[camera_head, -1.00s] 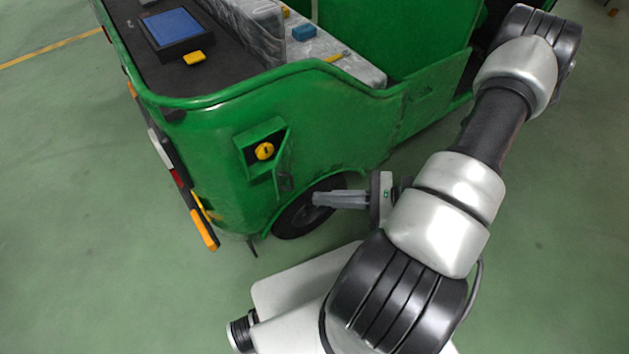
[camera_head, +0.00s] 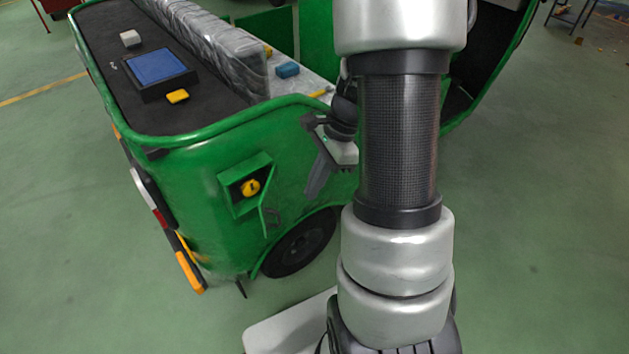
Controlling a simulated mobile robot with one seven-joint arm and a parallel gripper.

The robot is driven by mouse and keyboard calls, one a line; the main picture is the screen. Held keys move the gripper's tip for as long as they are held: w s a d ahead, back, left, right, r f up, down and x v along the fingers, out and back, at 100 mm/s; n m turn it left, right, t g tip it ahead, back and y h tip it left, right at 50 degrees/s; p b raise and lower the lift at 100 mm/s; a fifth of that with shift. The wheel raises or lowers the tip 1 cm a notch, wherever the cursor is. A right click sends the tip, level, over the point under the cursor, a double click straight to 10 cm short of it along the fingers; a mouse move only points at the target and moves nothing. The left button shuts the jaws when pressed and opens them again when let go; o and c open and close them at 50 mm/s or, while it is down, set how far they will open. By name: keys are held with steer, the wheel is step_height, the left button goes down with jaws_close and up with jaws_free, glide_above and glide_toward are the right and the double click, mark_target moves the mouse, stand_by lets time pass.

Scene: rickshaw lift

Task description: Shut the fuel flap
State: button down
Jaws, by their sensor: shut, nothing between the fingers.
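The rickshaw's green side (camera_head: 190,215) has a fuel recess with a round yellow cap (camera_head: 250,187) in it. The green fuel flap (camera_head: 266,208) stands open at the right edge of this recess, seen almost edge-on. The yellow cap is in plain view. My gripper (camera_head: 311,192) is shut and empty, to the right of the flap and apart from it in the picture. Its fingers point down and slightly left, in front of the green body above the wheel. Part of the wrist is hidden behind my forearm.
The rear wheel (camera_head: 300,245) is below the flap. The rickshaw's bed holds a blue-topped box (camera_head: 158,70), a yellow block (camera_head: 177,97) and a grey padded seat back (camera_head: 225,60). A blue block (camera_head: 287,70) lies on the seat. The green floor at left is clear.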

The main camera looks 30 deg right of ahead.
steer(key=a+f+b, duration=0.1)
steer(key=a+f, duration=0.4)
steer(key=a, duration=0.1)
steer(key=shift+w, duration=0.2)
stand_by(0.4)
